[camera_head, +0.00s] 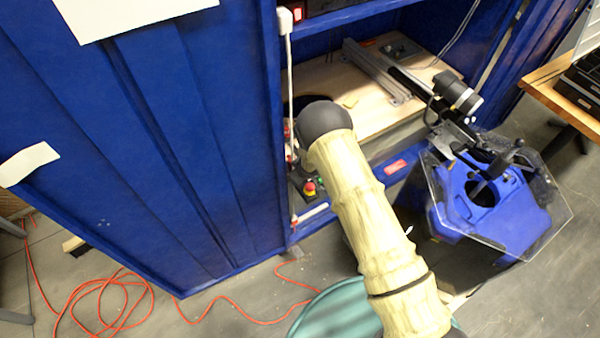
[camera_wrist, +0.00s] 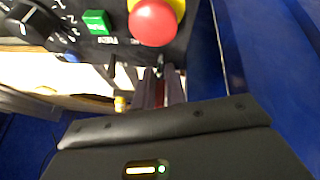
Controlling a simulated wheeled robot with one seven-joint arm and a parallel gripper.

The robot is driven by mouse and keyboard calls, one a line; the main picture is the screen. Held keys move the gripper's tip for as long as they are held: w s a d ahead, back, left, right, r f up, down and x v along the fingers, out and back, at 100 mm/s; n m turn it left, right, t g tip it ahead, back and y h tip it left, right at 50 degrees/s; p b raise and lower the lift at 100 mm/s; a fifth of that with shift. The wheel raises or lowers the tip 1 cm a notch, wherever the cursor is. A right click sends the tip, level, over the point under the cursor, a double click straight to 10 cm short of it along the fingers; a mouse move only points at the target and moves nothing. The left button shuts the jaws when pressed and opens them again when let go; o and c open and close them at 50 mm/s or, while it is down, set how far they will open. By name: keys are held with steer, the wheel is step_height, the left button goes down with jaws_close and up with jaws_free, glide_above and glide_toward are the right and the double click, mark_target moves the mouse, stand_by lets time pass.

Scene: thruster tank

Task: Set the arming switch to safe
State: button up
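A dark control panel (camera_wrist: 120,48) runs across the top of the wrist view, seen close up. On it are a black rotary knob (camera_wrist: 30,22) with white marks around it, a green button (camera_wrist: 97,22) and a red mushroom button (camera_wrist: 153,22) on a yellow base. I cannot tell for sure which control is the arming switch or how it is set. My gripper's dark body (camera_wrist: 165,135) fills the lower wrist view, below the panel. Its fingertips are not clear. In the head view my arm hides the gripper; the red button (camera_head: 310,187) shows left of the arm.
A blue cabinet (camera_head: 150,130) stands left, with a wooden shelf (camera_head: 365,105) inside it. A blue unit with a clear cover (camera_head: 500,205) stands right of my arm. An orange cable (camera_head: 110,300) and a teal round object (camera_head: 335,312) are on the floor.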

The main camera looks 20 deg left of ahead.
steer(key=o, duration=0.4)
steer(key=b+v, duration=0.3)
steer(key=v, duration=1.4)
steer(key=shift+s+d+r, duration=0.1)
